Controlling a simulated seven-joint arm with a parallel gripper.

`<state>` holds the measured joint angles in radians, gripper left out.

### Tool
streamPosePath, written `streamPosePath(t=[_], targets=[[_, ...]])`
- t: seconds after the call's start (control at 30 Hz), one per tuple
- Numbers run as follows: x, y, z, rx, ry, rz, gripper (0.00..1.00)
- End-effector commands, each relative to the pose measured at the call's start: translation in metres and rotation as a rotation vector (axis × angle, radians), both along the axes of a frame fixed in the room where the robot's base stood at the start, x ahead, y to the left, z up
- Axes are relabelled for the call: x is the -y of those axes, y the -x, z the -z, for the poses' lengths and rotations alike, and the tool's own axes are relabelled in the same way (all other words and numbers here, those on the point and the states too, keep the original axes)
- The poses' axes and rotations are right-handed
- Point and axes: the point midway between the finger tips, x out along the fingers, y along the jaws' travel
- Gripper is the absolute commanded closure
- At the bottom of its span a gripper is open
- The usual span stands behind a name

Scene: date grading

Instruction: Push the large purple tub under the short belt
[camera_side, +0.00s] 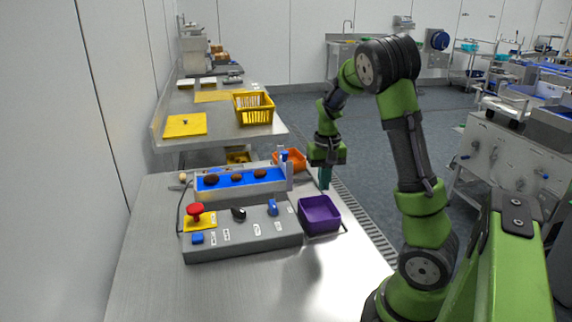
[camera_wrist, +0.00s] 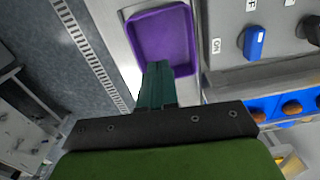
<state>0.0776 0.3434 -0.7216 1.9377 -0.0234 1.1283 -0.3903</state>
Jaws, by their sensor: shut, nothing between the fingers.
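The large purple tub (camera_side: 320,214) stands on the metal table at the right end of the grey control box, near the table's right edge. It looks empty. In the wrist view the purple tub (camera_wrist: 163,38) lies just beyond my fingertips. The short belt (camera_side: 240,183) is blue, with several brown dates on it, and sits behind the control box. My gripper (camera_side: 325,184) is shut and empty, pointing down, behind the tub and right of the belt's end. It also shows in the wrist view (camera_wrist: 157,70), where its fingers overlap the tub's near edge; I cannot tell whether they touch.
An orange tub (camera_side: 293,160) stands behind the belt's right end. The control box (camera_side: 243,233) carries a red button (camera_side: 195,209) and knobs. A yellow basket (camera_side: 254,108) stands on the table farther back. The table front (camera_side: 250,290) is clear.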

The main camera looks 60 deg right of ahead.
Motion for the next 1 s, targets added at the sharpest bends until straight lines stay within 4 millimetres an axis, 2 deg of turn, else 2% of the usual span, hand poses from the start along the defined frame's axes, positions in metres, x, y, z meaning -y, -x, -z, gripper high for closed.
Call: streamPosePath(t=[0.03, 0.07, 0.13, 0.27, 0.37, 0.7, 0.8, 1.0], targets=[[0.013, 0.001, -0.002, -0.015, 0.017, -0.008, 1.0], [0.017, -0.001, -0.006, -0.008, 0.021, -0.022, 1.0], [0.014, -0.002, -0.007, -0.005, 0.01, -0.055, 1.0], [0.012, -0.001, 0.004, -0.008, 0.005, -0.067, 1.0], [0.012, -0.001, 0.02, -0.01, 0.005, -0.065, 1.0], [0.012, 0.0, 0.093, -0.009, 0.005, -0.064, 1.0], [0.025, -0.013, 0.093, -0.004, 0.01, -0.065, 1.0], [0.037, -0.027, 0.092, -0.004, 0.008, -0.066, 1.0]])
